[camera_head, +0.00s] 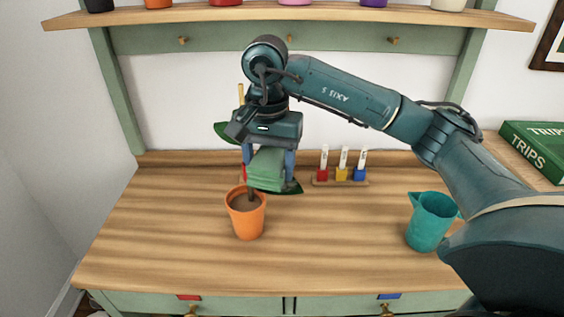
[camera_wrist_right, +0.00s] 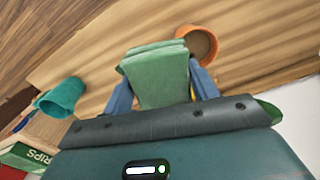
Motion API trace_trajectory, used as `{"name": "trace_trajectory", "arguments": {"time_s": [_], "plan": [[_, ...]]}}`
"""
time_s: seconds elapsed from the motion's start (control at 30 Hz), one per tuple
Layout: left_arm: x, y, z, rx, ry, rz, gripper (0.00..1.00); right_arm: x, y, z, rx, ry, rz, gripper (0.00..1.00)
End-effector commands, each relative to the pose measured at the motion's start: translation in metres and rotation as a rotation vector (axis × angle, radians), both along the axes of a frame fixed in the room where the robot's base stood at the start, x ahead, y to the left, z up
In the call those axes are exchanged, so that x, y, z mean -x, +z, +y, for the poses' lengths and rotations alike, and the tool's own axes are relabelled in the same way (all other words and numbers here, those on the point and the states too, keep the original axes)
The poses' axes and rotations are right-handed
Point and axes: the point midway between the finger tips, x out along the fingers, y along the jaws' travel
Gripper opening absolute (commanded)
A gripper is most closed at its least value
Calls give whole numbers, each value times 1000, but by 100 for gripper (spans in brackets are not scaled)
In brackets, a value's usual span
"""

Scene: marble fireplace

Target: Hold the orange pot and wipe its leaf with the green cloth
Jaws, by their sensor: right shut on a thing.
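The orange pot (camera_head: 247,219) stands upright on the wooden tabletop, left of centre, with brown soil and a stem in it. It also shows in the right wrist view (camera_wrist_right: 204,45). Dark green leaves show behind the gripper, one at the left (camera_head: 226,131) and one at the lower right (camera_head: 291,188). My right gripper (camera_head: 268,175) is shut on the folded green cloth (camera_head: 265,168), just above and behind the pot's rim. The cloth hangs between the blue fingers in the right wrist view (camera_wrist_right: 158,75). Whether it touches a leaf is unclear. My left gripper is not in view.
A teal pitcher (camera_head: 429,222) stands at the right of the table, near my right arm. A green box (camera_head: 535,148) is far right. The front middle of the tabletop is clear.

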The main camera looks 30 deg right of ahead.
Motion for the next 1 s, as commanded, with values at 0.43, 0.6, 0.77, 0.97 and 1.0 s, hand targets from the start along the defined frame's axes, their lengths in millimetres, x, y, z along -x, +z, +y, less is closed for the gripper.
{"name": "trace_trajectory", "arguments": {"time_s": [0.43,0.6,0.77,0.97,1.0], "plan": [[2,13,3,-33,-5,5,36,42,28,-23,1,0,-2,40],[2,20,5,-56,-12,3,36,54,49,-30,1,0,-3,40],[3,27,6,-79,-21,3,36,65,69,-36,1,-1,-4,40],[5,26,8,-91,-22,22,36,78,90,-43,1,0,-1,40],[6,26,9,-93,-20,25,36,80,93,-44,1,-1,-1,40]]}}
